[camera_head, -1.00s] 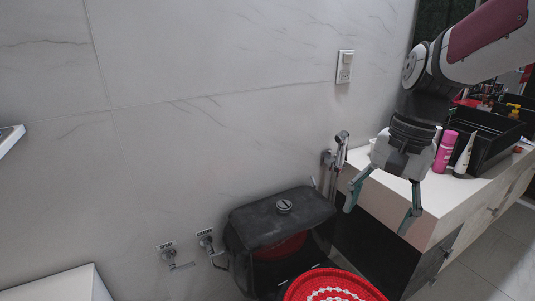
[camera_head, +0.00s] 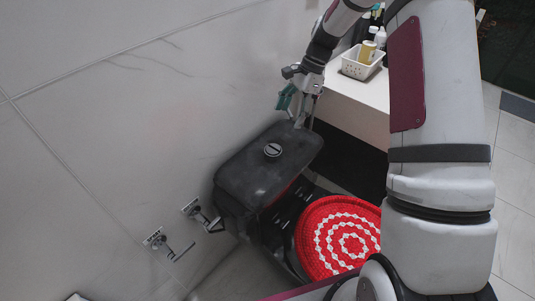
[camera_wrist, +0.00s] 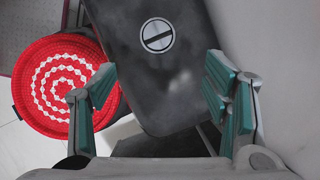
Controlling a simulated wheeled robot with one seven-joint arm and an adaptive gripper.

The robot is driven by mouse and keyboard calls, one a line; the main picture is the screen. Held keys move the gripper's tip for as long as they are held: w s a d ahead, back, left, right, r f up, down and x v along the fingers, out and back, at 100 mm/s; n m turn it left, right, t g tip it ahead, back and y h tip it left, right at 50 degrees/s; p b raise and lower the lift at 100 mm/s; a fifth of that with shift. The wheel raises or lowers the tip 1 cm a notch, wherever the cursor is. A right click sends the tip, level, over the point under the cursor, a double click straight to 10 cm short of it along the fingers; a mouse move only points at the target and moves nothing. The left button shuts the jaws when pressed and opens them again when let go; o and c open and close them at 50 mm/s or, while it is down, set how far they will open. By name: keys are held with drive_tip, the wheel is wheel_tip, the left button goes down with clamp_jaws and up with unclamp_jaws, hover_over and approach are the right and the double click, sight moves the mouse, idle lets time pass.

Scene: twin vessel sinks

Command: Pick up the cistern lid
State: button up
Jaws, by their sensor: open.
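The cistern lid (camera_head: 266,160) is a dark grey slab with a round silver button, resting on the black cistern against the wall. It also shows in the wrist view (camera_wrist: 160,80), with its button near the top centre. My gripper (camera_head: 298,104) is at the right end of the lid, beside the wall. In the wrist view my gripper (camera_wrist: 165,95) is open and empty, with a teal-padded finger to each side of the lid's near end. I cannot tell how far above the lid the fingertips are.
A toilet seat with a red and white crocheted cover (camera_head: 340,238) is in front of the cistern. A white counter (camera_head: 350,92) with a basket of bottles (camera_head: 363,62) stands to the right. Wall valves (camera_head: 195,213) are left of the cistern.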

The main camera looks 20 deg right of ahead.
hover_over(273, 149)
drive_tip(key=w+d, duration=0.1)
drive_tip(key=d, duration=0.2)
wheel_tip(273, 149, down, 7)
drive_tip(key=shift+r+b, duration=0.1)
drive_tip(key=shift+b, duration=0.3)
drive_tip(key=shift+b+x, duration=0.35)
drive_tip(key=shift+x, duration=2.35)
drive_tip(key=shift+s+a+r, duration=0.1)
drive_tip(key=shift+s, duration=0.05)
drive_tip(key=shift+c, duration=0.6)
clamp_jaws()
